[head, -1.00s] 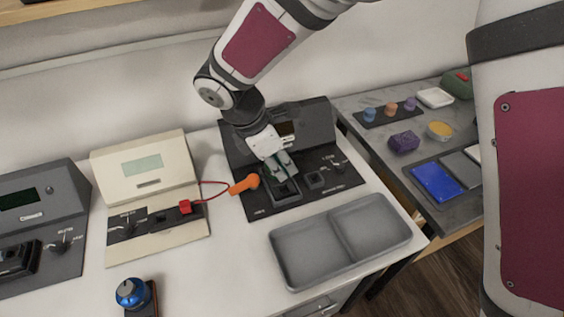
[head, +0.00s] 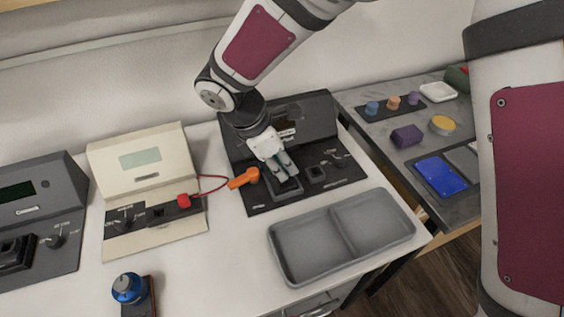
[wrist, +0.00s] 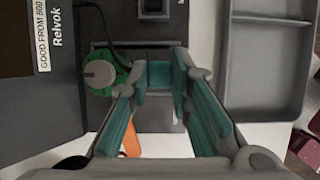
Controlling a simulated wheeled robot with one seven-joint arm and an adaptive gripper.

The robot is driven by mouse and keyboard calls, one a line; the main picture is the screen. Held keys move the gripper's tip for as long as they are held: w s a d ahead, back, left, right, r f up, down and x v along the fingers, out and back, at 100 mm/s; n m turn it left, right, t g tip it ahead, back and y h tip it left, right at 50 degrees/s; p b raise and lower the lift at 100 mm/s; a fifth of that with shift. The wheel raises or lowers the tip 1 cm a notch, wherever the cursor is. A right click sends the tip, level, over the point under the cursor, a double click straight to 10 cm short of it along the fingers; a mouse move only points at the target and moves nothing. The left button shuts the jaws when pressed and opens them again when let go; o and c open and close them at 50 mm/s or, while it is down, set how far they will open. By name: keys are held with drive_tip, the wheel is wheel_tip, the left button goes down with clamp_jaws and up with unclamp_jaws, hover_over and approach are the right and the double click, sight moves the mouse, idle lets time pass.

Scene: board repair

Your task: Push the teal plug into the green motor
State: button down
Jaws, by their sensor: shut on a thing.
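My gripper (wrist: 160,78) hangs over the dark tester with its fingers shut on a small teal block, apparently the teal plug (wrist: 160,72). In the head view my gripper (head: 286,172) is above the tester's front pocket. The green motor (wrist: 103,72), with a round silver cap and a black cable, lies left of the fingertips in the wrist view, beside the plug and seemingly apart from it. The motor is hidden behind my gripper in the head view. The plug's lower end cannot be made out.
The dark tester (head: 262,208) stands by an empty two-part grey tray (head: 275,262). An orange piece (head: 243,179) on a red lead lies left of my gripper, near the cream tester (head: 140,160). A blue knob (head: 129,288) stands at the front left. The white table between is clear.

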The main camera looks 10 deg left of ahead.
drive_tip(key=shift+f+b, duration=0.75)
drive_tip(key=shift+f, duration=0.95)
idle(2.8)
drive_tip(key=c, duration=1.2)
unclamp_jaws()
drive_tip(key=shift+w+r, duration=0.1)
drive_tip(key=shift+c, duration=0.2)
drive_tip(key=shift+r+p, duration=1.4)
drive_tip(key=shift+r, duration=0.1)
drive_tip(key=shift+r+p, duration=2.25)
drive_tip(key=shift+r, duration=0.7)
